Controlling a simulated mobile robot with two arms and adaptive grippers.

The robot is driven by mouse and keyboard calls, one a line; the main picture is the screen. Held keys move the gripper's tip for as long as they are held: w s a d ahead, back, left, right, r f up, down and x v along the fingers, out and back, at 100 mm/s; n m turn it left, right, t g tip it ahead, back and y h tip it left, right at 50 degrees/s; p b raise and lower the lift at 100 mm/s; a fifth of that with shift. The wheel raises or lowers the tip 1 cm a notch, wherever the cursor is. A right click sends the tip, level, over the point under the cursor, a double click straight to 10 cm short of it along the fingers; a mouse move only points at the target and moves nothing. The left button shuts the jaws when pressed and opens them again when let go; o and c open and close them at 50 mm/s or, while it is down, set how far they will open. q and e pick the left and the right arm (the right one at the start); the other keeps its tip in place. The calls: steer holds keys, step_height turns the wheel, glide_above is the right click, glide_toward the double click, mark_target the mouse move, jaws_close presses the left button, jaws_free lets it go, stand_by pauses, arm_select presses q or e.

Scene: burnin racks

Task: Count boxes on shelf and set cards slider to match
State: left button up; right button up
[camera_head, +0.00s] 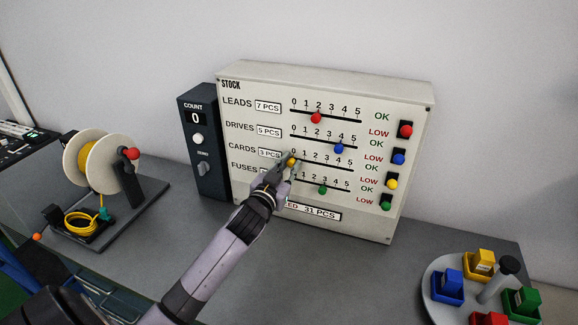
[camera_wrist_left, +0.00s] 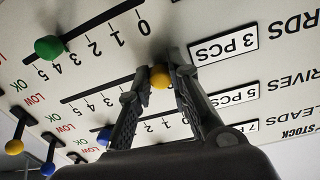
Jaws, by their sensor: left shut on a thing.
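The pale STOCK panel (camera_head: 255,85) stands upright on the bench, with slider rows for leads, drives, cards and fuses. The cards row label reads 3 PCS. Its yellow slider knob (camera_head: 291,162) sits at the 0 end of the scale; it also shows in the left wrist view (camera_wrist_left: 159,77). My left gripper (camera_head: 289,165) is shut on this yellow knob, a finger on each side. The red leads knob (camera_head: 316,118) is near 2, the blue drives knob (camera_head: 339,148) near 4, and the green fuses knob (camera_head: 322,189) near 3. No shelf of boxes is in view.
Coloured LOW/OK levers, such as the yellow one (camera_head: 391,184), line the panel's right side. A dark COUNT box (camera_head: 195,140) reading 0 stands left of it. A cable reel (camera_head: 90,165) is at left. A round tray (camera_head: 436,290) with coloured bins is at lower right.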

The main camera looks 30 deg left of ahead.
mark_target(316, 163)
arm_select(q)
jaws_close()
steer(key=d, duration=0.3)
steer(key=w+d, duration=0.1)
steer(key=d, duration=0.2)
steer(key=shift+w, duration=0.2)
steer(key=shift+a, duration=0.1)
steer(key=o, duration=0.9)
jaws_free()
steer(key=shift+s, duration=0.1)
steer(key=s+d, duration=0.2)
steer(key=s, duration=0.9)
steer(key=shift+s, duration=0.35)
steer(key=shift+f, duration=0.1)
